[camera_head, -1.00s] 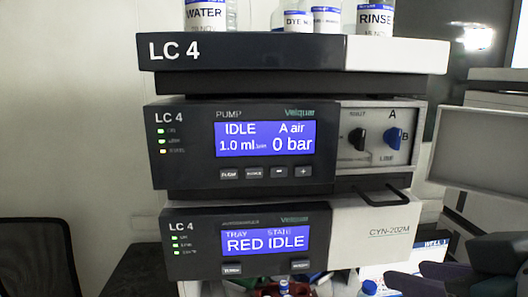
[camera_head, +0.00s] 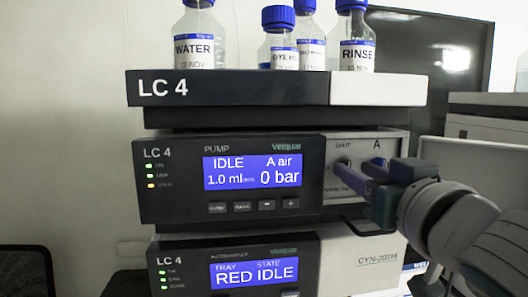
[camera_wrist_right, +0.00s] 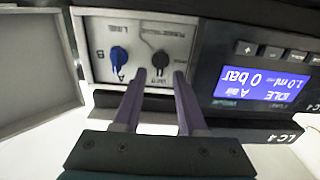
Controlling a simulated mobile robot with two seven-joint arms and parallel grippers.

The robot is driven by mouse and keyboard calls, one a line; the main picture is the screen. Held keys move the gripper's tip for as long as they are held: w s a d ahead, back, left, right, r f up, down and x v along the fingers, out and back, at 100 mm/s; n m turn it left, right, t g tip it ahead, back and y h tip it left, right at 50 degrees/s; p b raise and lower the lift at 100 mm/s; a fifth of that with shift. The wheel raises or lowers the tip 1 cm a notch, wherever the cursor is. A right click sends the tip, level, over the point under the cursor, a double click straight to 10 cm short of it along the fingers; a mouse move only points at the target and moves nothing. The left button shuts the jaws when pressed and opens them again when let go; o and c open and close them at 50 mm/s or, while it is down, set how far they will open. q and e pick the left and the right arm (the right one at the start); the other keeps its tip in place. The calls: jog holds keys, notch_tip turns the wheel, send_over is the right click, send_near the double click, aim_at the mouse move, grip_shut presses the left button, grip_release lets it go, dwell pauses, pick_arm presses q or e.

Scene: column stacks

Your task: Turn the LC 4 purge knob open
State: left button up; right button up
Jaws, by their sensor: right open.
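The LC 4 pump module (camera_head: 228,180) has a grey valve panel on its right, with a black knob and a blue knob. The black knob, which I take as the purge knob, shows in the right wrist view (camera_wrist_right: 160,61), where the picture is upside down. The blue A/B line knob (camera_wrist_right: 119,60) is beside it. My right gripper (camera_head: 350,178) is in front of the panel. Its purple fingers are apart and empty in the wrist view (camera_wrist_right: 158,80), their tips either side of the black knob's line; contact cannot be told. In the head view the gripper hides the blue knob. My left gripper is out of view.
The pump screen (camera_head: 252,172) reads IDLE, A air, 0 bar. Bottles, including WATER (camera_head: 194,48) and RINSE (camera_head: 356,52), stand on the top tray (camera_head: 230,88). A module showing RED IDLE (camera_head: 256,272) is below. A grey open panel (camera_wrist_right: 36,60) stands beside the valve panel.

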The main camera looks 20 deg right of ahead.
jog(key=shift+x, duration=0.9)
grip_shut()
